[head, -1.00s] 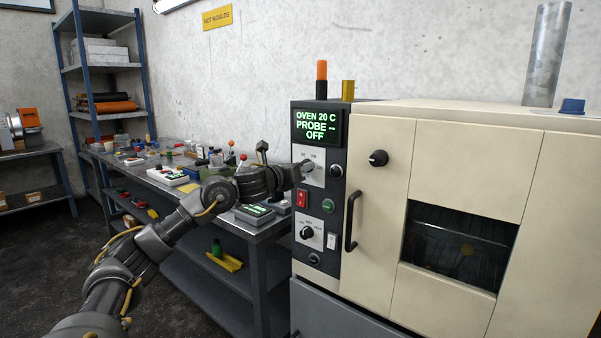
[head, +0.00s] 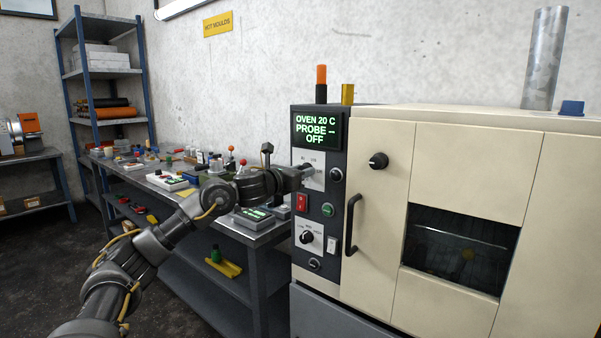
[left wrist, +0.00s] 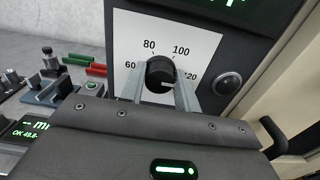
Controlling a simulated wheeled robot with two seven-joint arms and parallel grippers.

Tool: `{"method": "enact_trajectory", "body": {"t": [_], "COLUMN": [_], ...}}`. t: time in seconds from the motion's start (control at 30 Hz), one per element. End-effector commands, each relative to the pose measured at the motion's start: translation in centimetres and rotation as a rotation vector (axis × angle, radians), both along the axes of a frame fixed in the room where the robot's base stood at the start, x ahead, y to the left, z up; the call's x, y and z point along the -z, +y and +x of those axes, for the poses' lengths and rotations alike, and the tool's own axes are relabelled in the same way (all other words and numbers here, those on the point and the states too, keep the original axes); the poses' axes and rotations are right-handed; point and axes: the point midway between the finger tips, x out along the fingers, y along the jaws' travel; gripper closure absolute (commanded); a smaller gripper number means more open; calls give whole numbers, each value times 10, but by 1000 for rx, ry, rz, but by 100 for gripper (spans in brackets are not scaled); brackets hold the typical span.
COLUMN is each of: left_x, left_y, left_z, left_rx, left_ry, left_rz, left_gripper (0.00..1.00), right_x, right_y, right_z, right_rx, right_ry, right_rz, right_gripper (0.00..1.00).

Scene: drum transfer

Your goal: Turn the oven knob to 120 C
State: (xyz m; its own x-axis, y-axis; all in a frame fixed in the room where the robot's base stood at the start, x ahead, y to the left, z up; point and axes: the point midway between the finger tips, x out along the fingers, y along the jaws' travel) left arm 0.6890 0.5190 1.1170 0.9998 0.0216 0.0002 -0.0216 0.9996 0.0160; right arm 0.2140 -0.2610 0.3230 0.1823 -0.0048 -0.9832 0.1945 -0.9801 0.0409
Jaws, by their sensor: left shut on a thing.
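The oven's temperature knob (left wrist: 160,73) is black and round, on a white dial plate (left wrist: 205,45) marked 60, 80, 100 and 120. My left gripper (left wrist: 161,88) is shut on the knob, one finger on each side. A pale mark on the knob's face points roughly right, towards the 120 side; its exact reading is hard to tell. In the head view my left gripper (head: 305,169) is at the upper dial of the control panel and hides the knob. My right gripper is not in view.
Below the dial are a red switch (head: 302,202), a green button (head: 328,210) and a second knob (head: 306,237). The oven door handle (head: 352,224) stands out to the right. A cluttered workbench (head: 262,238) lies under my left arm.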

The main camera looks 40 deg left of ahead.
Motion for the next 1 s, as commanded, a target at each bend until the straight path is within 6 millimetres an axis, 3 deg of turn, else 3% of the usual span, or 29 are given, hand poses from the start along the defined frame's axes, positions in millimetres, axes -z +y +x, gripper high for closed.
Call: {"method": "enact_trajectory", "body": {"t": [0.03,0.2,0.57,1.0], "left_x": [3,2,1,4], "left_y": [-1,0,1,-1], "left_z": [0,0,-6,-86], "left_rx": [1,1,-1,-1], "left_ry": [6,4,1,3], "left_rz": [3,1,0,6], "left_gripper": [67,47,47,47], "right_x": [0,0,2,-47], "right_y": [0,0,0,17], "right_z": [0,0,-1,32], "right_rx": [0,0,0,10], "right_ry": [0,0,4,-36], "right_rz": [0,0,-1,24], "right_gripper": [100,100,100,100]}}
